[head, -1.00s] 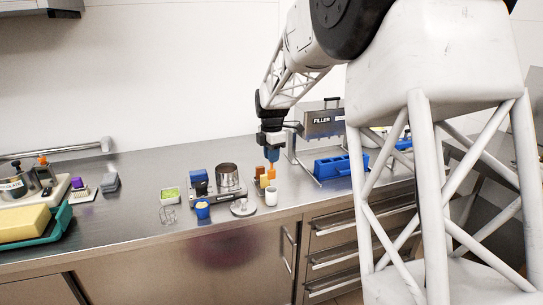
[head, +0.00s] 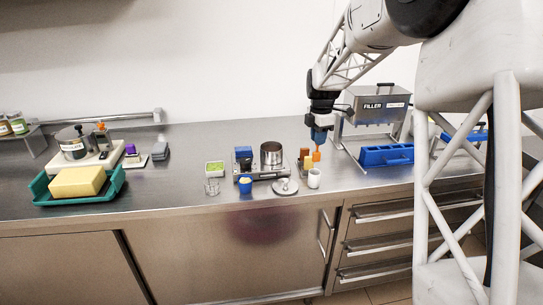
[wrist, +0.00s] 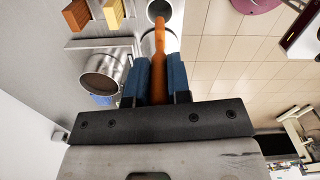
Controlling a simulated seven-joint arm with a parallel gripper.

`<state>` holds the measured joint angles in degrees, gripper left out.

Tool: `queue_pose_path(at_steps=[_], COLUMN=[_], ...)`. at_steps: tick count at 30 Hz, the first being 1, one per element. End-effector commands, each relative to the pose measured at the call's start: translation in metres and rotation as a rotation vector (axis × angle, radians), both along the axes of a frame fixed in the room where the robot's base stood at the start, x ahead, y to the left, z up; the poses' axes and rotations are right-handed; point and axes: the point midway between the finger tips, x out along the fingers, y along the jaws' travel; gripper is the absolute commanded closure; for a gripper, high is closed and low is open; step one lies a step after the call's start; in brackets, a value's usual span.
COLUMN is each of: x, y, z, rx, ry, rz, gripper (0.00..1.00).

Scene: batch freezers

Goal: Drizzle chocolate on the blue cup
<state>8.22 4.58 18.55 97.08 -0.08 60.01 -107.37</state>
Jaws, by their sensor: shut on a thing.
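The blue cup (head: 246,186), with pale yellow contents, stands near the counter's front edge, left of my gripper in the head view. My gripper (head: 318,143) has blue fingers and points down at the right of the small-item group. I cannot tell whether the bottle's base touches the counter. A brown block-like item (head: 305,149) and a yellow one (head: 308,162) stand just left of it. The blue cup is not seen in the wrist view.
A white cup (head: 314,178) stands just in front of my gripper. The filler (head: 378,104) and a blue mould (head: 386,155) stand right.

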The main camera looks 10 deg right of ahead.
Motion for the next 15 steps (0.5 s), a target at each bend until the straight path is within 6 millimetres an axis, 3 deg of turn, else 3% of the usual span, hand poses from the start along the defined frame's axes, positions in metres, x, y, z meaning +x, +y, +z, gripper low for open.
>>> queue_pose_path(at_steps=[15], x=[0.0046], y=[0.0033], z=[0.0015], rx=[0.0], ry=[0.0], rz=[0.001], gripper=[1.0])
